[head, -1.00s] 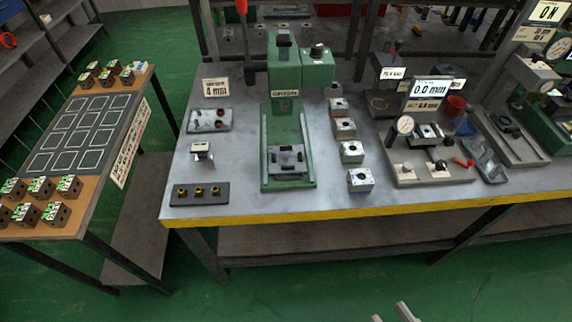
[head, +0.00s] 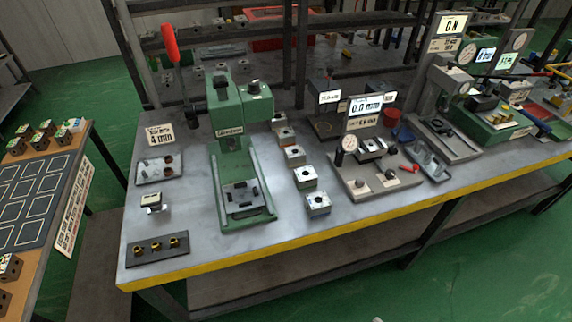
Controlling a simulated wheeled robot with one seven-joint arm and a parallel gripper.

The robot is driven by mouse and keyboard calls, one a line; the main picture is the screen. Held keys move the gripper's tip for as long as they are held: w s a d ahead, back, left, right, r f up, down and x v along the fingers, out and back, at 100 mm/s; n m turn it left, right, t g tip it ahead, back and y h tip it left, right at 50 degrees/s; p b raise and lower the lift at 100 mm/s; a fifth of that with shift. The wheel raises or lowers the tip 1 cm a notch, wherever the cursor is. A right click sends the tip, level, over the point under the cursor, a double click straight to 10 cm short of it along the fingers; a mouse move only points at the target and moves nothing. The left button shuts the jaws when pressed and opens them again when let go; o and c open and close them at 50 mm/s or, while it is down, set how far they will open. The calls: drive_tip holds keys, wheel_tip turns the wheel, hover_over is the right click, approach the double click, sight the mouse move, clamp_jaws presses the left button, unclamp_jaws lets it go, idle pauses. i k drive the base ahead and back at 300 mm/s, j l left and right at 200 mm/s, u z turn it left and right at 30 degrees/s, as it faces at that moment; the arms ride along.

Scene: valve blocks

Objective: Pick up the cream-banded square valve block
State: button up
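Several square valve blocks stand in a row on the grey workbench, right of the green press. The third from the back (head: 306,177) seems to have a pale, cream-like band, but it is too small to be sure. The block behind it (head: 295,155) has an orange-toned band, and the front one (head: 318,203) looks bluish at its side. Each has a dark hole on top. Only a pale tip of what seems to be my gripper (head: 377,320) shows at the bottom edge, well in front of the bench and apart from the blocks. Its opening is out of frame.
The green press (head: 240,165) stands left of the row. A gauge fixture (head: 375,175) stands to the right. The bench has a yellow front edge (head: 300,239). A side table (head: 25,205) with more blocks is at the left. Green floor lies open in front.

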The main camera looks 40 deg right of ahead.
sight(292, 160)
drive_tip(key=i+l+u, duration=0.1)
drive_tip(key=i+u, duration=0.15)
drive_tip(key=i, duration=0.25)
drive_tip(key=i+l+u, duration=0.2)
drive_tip(key=i, duration=0.35)
